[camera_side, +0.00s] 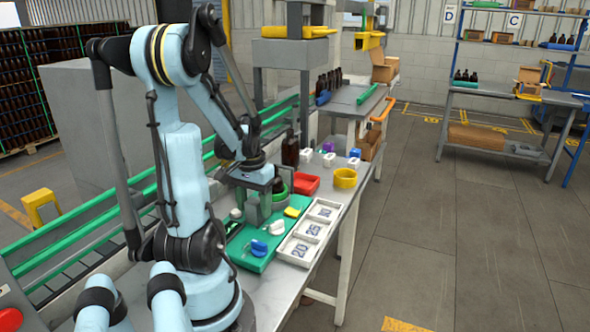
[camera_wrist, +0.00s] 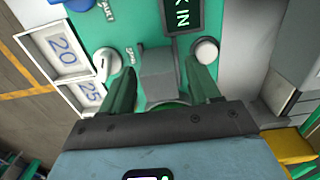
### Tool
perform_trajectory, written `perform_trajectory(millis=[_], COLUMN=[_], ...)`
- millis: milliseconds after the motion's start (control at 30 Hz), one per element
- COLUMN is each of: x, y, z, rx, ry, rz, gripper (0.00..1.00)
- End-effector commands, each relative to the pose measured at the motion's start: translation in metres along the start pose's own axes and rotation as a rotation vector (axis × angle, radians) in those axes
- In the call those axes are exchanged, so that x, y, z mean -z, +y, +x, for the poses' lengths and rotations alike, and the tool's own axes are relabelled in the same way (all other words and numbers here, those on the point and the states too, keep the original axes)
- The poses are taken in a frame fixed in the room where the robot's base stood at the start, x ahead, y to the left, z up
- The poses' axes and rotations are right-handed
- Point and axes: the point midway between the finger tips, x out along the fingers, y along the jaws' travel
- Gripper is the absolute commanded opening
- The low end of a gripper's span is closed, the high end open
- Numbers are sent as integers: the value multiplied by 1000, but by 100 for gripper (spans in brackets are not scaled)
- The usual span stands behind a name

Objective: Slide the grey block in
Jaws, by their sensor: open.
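The grey block (camera_wrist: 159,68) sits on the green board (camera_wrist: 128,28) in the wrist view. My gripper (camera_wrist: 162,72) is open, with one green finger on each side of the block. A gap shows at each side near the fingertips; contact further down cannot be told. A dark display (camera_wrist: 183,14) with green letters, ending in "IN", lies just beyond the block. In the side view my gripper (camera_side: 257,208) is low over the green board (camera_side: 240,262); I cannot pick out the block there.
A white knob (camera_wrist: 206,51) is close to the right finger, and a white handle (camera_wrist: 103,62) lies left of the other. A white numbered tray (camera_side: 294,247) borders the board. Brown bottles (camera_side: 290,150) stand further back.

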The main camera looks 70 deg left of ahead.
Motion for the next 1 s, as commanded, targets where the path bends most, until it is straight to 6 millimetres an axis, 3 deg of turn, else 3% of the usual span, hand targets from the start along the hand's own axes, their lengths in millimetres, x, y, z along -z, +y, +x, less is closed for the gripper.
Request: perform_trajectory(millis=[200, 600, 800, 1000], x=[0, 0, 2, 25], y=[0, 0, 0, 0], z=[0, 0, 0, -1], rx=[0, 0, -1, -2], ry=[0, 0, 0, -1], rz=[0, 0, 0, 1], gripper=[62, 0, 0, 0])
